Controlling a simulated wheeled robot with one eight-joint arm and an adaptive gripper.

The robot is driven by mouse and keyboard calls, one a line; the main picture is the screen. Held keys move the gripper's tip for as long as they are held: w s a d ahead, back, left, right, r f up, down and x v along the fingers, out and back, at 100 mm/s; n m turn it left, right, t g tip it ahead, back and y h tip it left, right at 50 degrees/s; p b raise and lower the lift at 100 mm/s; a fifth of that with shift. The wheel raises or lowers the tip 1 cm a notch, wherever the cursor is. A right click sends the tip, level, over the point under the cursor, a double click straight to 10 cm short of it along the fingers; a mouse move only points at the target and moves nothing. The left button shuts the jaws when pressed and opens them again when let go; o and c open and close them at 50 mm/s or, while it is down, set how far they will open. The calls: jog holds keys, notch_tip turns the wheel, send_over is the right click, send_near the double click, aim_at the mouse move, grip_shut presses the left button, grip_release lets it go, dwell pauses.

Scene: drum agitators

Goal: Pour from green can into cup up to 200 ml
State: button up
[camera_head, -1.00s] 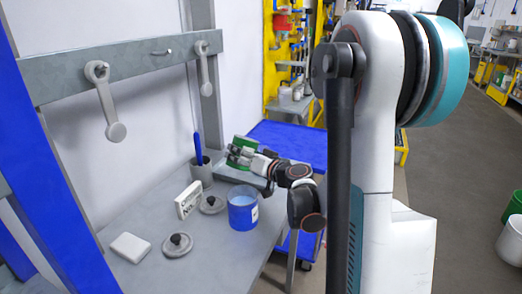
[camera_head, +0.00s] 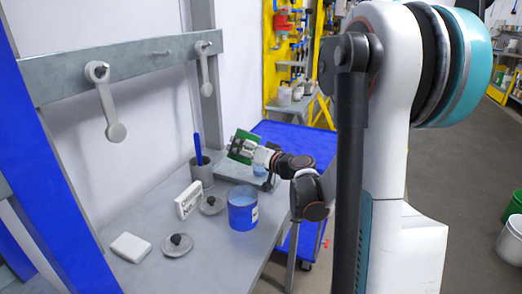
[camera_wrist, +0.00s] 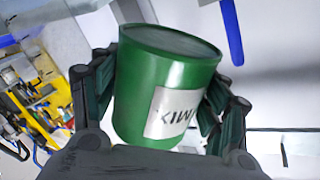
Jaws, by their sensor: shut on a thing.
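The green can (camera_head: 240,146) is in my gripper (camera_head: 252,152), held above the grey tray at the far end of the bench. It looks tilted in the head view. In the wrist view the green can (camera_wrist: 165,85) sits between both fingers of my gripper (camera_wrist: 165,95), with part of its white label showing. Its dark green top faces away from the wrist. A small bluish thing (camera_head: 260,171) shows just under my gripper; I cannot tell whether it is the cup. No measuring marks can be read.
A blue can (camera_head: 242,213) stands at the bench's front edge. A grey pot (camera_head: 201,174) holds a blue stick (camera_head: 197,147). The grey tray (camera_head: 232,172) is below my gripper.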

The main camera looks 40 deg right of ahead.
jog(key=shift+d+r, duration=0.1)
jog(key=shift+r, duration=0.15)
jog(key=shift+d+f+m+g, duration=0.2)
jog(key=shift+f+m+g, duration=0.1)
jog(key=shift+m, duration=0.6)
dwell(1.1)
jog(key=shift+r+m+y+p, duration=0.4)
jog(key=shift+r+m+p, duration=0.15)
jog(key=shift+m+p, duration=0.3)
dwell(2.1)
jog(key=shift+a+f+n+h+b, duration=0.1)
jog(key=shift+f+n+h+b, duration=0.2)
jog(key=shift+f+n+b, duration=0.65)
jog(key=shift+r+n, duration=0.3)
jog(key=shift+r, duration=0.25)
jog(key=shift+a+r+n, duration=0.1)
jog(key=shift+n, duration=0.2)
